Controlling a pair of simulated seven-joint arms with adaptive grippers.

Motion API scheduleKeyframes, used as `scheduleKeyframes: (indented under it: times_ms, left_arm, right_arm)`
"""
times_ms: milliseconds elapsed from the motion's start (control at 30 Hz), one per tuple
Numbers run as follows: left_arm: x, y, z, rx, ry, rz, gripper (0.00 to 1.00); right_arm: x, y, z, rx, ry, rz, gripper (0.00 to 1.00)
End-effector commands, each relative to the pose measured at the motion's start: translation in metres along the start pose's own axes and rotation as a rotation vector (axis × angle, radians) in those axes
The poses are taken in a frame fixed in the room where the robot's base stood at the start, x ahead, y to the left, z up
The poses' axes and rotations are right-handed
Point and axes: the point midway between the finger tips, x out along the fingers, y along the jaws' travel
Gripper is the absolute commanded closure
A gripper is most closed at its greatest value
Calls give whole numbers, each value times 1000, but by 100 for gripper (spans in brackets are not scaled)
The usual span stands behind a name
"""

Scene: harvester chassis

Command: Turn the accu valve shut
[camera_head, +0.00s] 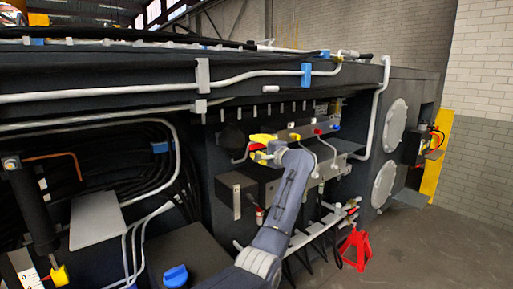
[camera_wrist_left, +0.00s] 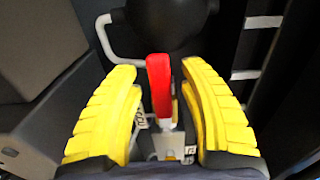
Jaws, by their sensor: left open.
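The accu valve shows a red lever handle (camera_wrist_left: 159,85) in the left wrist view, standing upright above a pale metal valve body with small tags. My left gripper (camera_wrist_left: 160,72) is open, with one yellow ribbed finger on each side of the handle. A gap shows between the handle and each finger. In the head view my left gripper (camera_head: 258,147) is at the front of the chassis recess, with a bit of red (camera_head: 256,146) visible between its yellow fingers. The gripper hides most of the valve there. My right gripper is not in view.
A dark rounded body (camera_wrist_left: 170,20) and a white pipe (camera_wrist_left: 112,45) lie behind the handle. Other valves with red (camera_head: 318,131) and blue (camera_head: 336,127) handles sit to the right. A red stand (camera_head: 357,246) is on the floor below.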

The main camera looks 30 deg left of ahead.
Motion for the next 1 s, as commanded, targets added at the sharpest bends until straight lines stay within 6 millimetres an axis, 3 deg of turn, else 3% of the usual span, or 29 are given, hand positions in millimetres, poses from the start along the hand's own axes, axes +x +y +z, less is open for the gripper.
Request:
scheduleKeyframes:
  times_ms: [167, 533, 1000]
  left_arm:
    - [0, 0, 0, 0, 0, 0, 56]
    - [0, 0, 0, 0, 0, 0, 99]
    - [0, -2, 0, 17, 0, 0, 100]
  right_arm:
    - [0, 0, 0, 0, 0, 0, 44]
    - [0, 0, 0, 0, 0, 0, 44]
    - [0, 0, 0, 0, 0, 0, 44]
